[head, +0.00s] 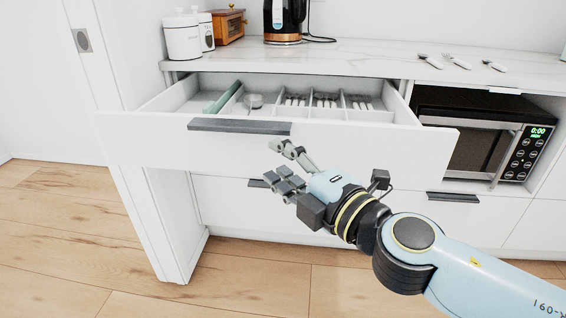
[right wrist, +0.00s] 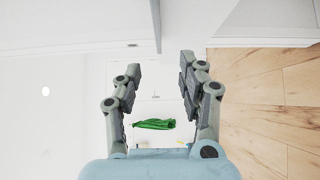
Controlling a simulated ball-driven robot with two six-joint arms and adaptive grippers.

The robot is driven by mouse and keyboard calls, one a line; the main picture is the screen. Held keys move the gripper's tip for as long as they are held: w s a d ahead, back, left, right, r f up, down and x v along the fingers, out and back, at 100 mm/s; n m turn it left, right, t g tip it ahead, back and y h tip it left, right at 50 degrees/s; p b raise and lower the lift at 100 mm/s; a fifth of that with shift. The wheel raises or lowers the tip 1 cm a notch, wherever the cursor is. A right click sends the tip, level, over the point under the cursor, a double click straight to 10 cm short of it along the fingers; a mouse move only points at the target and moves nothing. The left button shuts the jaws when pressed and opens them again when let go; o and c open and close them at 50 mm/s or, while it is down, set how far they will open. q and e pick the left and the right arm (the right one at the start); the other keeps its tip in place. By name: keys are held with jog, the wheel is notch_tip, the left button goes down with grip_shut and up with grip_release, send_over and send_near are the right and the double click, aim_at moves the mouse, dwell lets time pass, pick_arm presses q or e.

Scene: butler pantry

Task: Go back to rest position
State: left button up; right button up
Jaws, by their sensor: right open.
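My right gripper (head: 272,165) is open, just in front of the pulled-out white drawer (head: 350,150) and below its dark handle (head: 239,126). The gripper appears apart from the handle, with nothing held in it. In the right wrist view the two fingers of my right gripper (right wrist: 161,68) stand wide apart. The drawer holds a divided tray with several utensils (head: 295,101), a small round-headed item (head: 254,101) and a green-grey item (head: 222,98) along the left. My left gripper is out of view.
The counter (head: 350,58) carries white canisters (head: 182,38), a wooden box (head: 228,24), a kettle (head: 284,18) and loose cutlery (head: 457,61). A microwave (head: 490,143) sits at right. Green material (right wrist: 153,124) shows beyond the fingers. The wooden floor (head: 70,230) is clear at left.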

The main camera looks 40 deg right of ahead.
dwell(0.3)
notch_tip(320, 180, down, 18)
jog(key=d+m+g+h, duration=0.1)
jog(key=d+m+g, duration=0.2)
jog(key=m+g, duration=0.1)
jog(key=s+f+m+g, duration=0.25)
jog(key=s+f, duration=0.25)
jog(key=f, duration=0.4)
jog(key=s+f+m+g, duration=0.25)
jog(key=s+f, duration=0.25)
jog(key=f, duration=0.4)
jog(key=s+f+m+g, duration=0.2)
jog(key=s+f, duration=0.3)
jog(key=s, duration=0.4)
jog(key=s+a+f+m+g+y, duration=0.1)
jog(key=s+f+m+g, duration=0.2)
jog(key=s, duration=0.7)
jog(key=s+f+m+g, duration=0.2)
jog(key=s+f+g, duration=0.1)
jog(key=s+f, duration=0.5)
jog(key=shift+s+a+m+g, duration=0.3)
jog(key=shift+s+m, duration=0.1)
jog(key=shift+s, duration=0.65)
